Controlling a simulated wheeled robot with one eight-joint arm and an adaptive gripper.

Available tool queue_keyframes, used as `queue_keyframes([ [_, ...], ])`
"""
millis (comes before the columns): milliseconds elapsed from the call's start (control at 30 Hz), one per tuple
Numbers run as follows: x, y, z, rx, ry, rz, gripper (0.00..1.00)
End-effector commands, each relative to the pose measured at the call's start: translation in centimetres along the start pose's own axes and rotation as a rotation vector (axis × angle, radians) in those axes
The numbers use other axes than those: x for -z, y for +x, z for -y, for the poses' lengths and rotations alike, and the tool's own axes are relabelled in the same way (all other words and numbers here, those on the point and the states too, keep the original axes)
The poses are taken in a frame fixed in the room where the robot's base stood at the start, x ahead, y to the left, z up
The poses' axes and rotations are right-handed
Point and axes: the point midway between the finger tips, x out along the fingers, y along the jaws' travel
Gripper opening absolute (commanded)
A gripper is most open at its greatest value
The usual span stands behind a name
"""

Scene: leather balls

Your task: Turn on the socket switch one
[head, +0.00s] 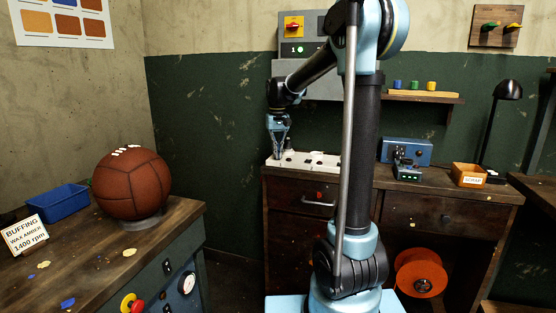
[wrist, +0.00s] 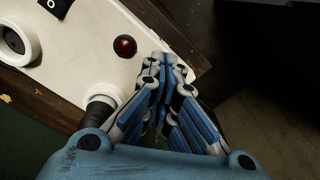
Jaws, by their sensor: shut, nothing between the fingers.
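A white socket strip (head: 300,164) lies along the left end of the wooden cabinet top. In the wrist view the strip (wrist: 85,60) has a dark red round button or lamp (wrist: 125,46), a round white socket (wrist: 18,42), and a black switch (wrist: 52,5) marked 0, partly cut off by the frame. A black plug or cable (wrist: 100,110) is near the strip's lower edge. My gripper (head: 278,156) is over the strip's left end. Its fingertips (wrist: 165,62) are shut and empty, beside the red part. I cannot tell which switch is number one.
A grey panel (head: 310,80) with a red and yellow knob (head: 293,26) hangs behind my arm. A blue box (head: 406,151) and an orange tray (head: 468,174) stand farther right. A brown ball (head: 131,184) sits on the left bench (head: 170,225). Dark floor lies between bench and cabinet.

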Motion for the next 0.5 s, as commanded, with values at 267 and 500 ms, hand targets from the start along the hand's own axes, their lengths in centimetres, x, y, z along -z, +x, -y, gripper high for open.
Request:
queue_keyframes([
  [267, 0.0, 0.31, 0.0, 0.0, 0.0, 0.0, 0.0],
  [500, 0.02, -0.67, 0.0, 0.0, 0.0, 0.0, 0.0],
])
